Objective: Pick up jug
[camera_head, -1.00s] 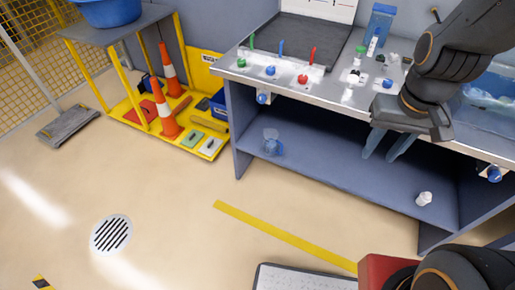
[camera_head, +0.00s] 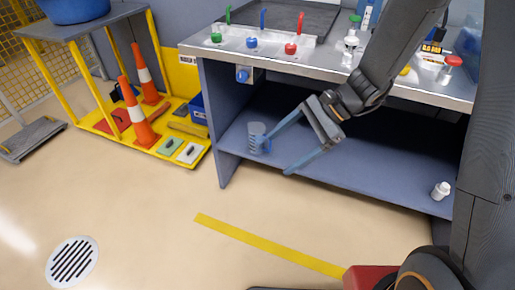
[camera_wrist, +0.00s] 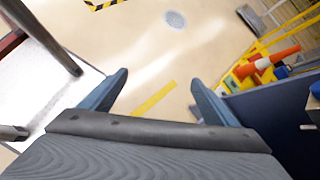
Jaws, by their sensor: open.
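The jug (camera_head: 257,138) is a small translucent blue measuring jug with a handle. It stands upright on the lower shelf (camera_head: 345,172) of the workbench, near the shelf's left end. My gripper (camera_head: 283,145) is open and empty in front of the shelf, just right of the jug in the head view. One fingertip appears close to the jug there; I cannot tell whether they touch. The wrist view shows my gripper's two fingers (camera_wrist: 158,82) spread wide over the floor, with no jug between them.
A white bottle (camera_head: 441,190) stands on the shelf's right part. The worktop (camera_head: 335,62) above carries colored valves and bottles. A yellow-framed cart (camera_head: 190,153) with orange cones (camera_head: 139,118) stands left. The floor (camera_head: 150,215) in front is clear, with a drain (camera_head: 72,262).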

